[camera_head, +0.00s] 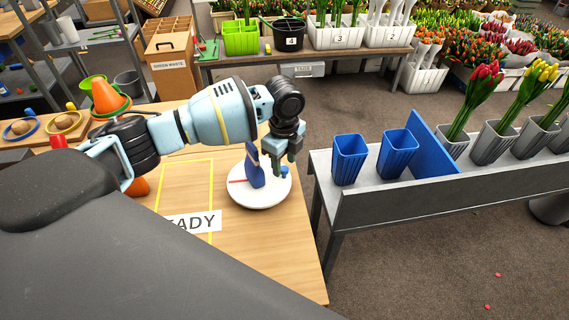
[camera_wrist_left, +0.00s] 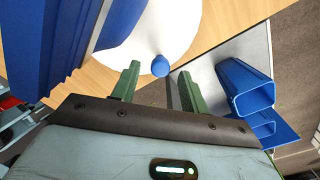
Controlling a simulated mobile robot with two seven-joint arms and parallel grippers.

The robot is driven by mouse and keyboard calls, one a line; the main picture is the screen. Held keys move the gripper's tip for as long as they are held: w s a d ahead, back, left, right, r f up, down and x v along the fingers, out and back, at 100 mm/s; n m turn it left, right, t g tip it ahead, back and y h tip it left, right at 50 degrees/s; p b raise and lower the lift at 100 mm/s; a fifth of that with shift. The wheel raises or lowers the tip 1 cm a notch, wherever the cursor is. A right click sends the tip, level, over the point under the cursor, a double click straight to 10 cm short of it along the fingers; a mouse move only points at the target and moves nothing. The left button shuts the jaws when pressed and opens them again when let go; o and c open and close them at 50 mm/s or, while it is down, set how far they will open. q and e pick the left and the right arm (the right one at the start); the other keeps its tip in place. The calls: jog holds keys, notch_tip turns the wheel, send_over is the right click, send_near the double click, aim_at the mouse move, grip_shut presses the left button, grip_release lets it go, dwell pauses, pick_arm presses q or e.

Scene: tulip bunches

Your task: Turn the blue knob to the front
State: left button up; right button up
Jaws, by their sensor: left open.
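The blue knob (camera_head: 285,170) is a small round ball near the right edge of a white disc (camera_head: 262,196) on the wooden table. A blue upright piece (camera_head: 254,168) stands on the disc, left of the knob, and a red line marks the disc's left side. My left gripper (camera_head: 284,155) is over the disc's right side, close to the knob. In the left wrist view the knob (camera_wrist_left: 160,67) shows at the gap between the green fingertips of my left gripper (camera_wrist_left: 157,72). The gripper is open; contact with the knob cannot be told. My right gripper is not in view.
A grey bench (camera_head: 420,193) at the right holds blue cups (camera_head: 349,160) and grey cups with tulips. A sign (camera_head: 192,222) lies left of the disc. An orange cone (camera_head: 107,96) stands at the table's back left. The table's front right is clear.

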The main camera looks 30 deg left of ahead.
pick_arm(q)
jog(key=shift+f, duration=0.75)
jog(key=shift+c, duration=0.3)
grip_shut()
